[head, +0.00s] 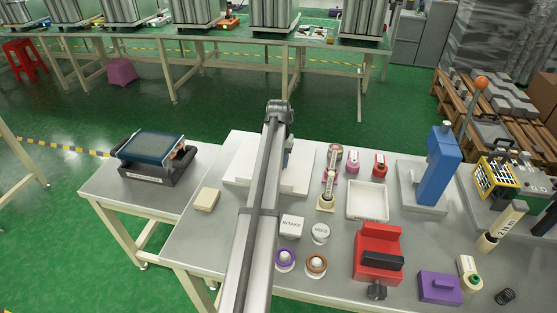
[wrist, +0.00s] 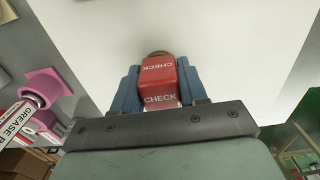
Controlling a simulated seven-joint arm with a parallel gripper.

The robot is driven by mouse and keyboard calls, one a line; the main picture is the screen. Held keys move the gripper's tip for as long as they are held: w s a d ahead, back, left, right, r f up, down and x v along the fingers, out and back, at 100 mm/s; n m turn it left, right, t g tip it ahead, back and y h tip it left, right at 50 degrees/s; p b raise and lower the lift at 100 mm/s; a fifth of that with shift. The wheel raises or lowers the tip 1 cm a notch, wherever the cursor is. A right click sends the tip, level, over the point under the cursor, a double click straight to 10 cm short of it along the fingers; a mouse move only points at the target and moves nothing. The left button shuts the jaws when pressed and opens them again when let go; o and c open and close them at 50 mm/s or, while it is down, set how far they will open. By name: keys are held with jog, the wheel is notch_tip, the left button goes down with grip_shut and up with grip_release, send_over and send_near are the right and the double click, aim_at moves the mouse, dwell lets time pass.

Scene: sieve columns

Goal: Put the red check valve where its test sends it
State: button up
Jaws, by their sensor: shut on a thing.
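The red check valve (wrist: 158,76), a block lettered CHECK on two faces, is between the blue fingers of my gripper (wrist: 155,92) in the wrist view. My gripper is shut on it, over a plain white surface. A brownish round part shows at the valve's far end. In the head view, part of my gripper (head: 289,152) shows beside my arm over the stepped white block (head: 240,168); the valve is hidden there. A white block marked INTAKE (head: 292,226) and another small lettered white block (head: 320,233) stand right of my arm.
A white tray (head: 368,214), blue press (head: 437,165) and red vise (head: 378,250) stand to the right. A beige block (head: 207,199) is left.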

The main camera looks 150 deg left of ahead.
jog(key=shift+f, duration=0.1)
jog(key=o, duration=1.2)
notch_tip(320, 180, up, 12)
